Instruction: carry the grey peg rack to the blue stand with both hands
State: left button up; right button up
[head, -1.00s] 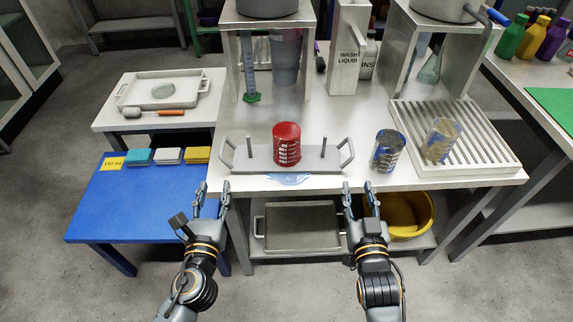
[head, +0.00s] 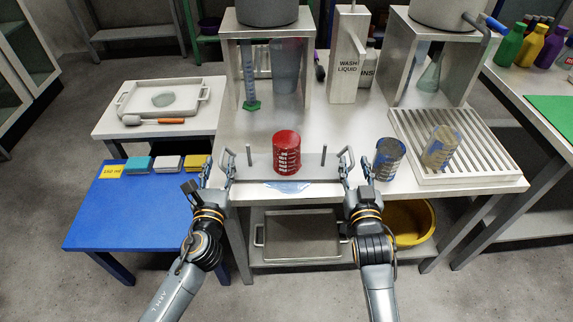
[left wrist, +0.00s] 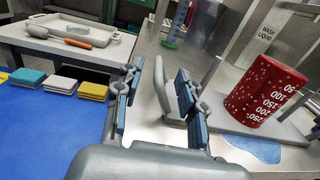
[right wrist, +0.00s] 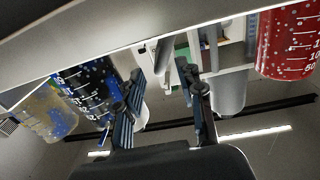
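The grey peg rack (head: 312,162) lies on the steel table, with upright pegs and a loop handle at each end. A red beaker (head: 286,153) stands on its middle; it also shows in the left wrist view (left wrist: 266,92). My left gripper (head: 216,166) is open at the rack's left end, with the left handle (left wrist: 164,88) between its fingers in the left wrist view. My right gripper (head: 347,163) is open at the right end; its grip on the right handle is not clear. The low blue stand (head: 125,218) is at the left.
A dark blue beaker (head: 388,160) stands close right of my right gripper. A clear beaker (head: 440,146) stands on a slatted drainer (head: 480,165). Coloured blocks (head: 168,162) line the stand's back edge; its front is clear. A blue puddle-like patch (head: 288,187) lies before the rack.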

aim_at(223, 146)
pick_arm(q)
jog(key=shift+w, duration=2.35)
pick_arm(e)
jog(key=shift+w, duration=2.35)
pick_arm(q)
grip_shut()
pick_arm(e)
grip_shut()
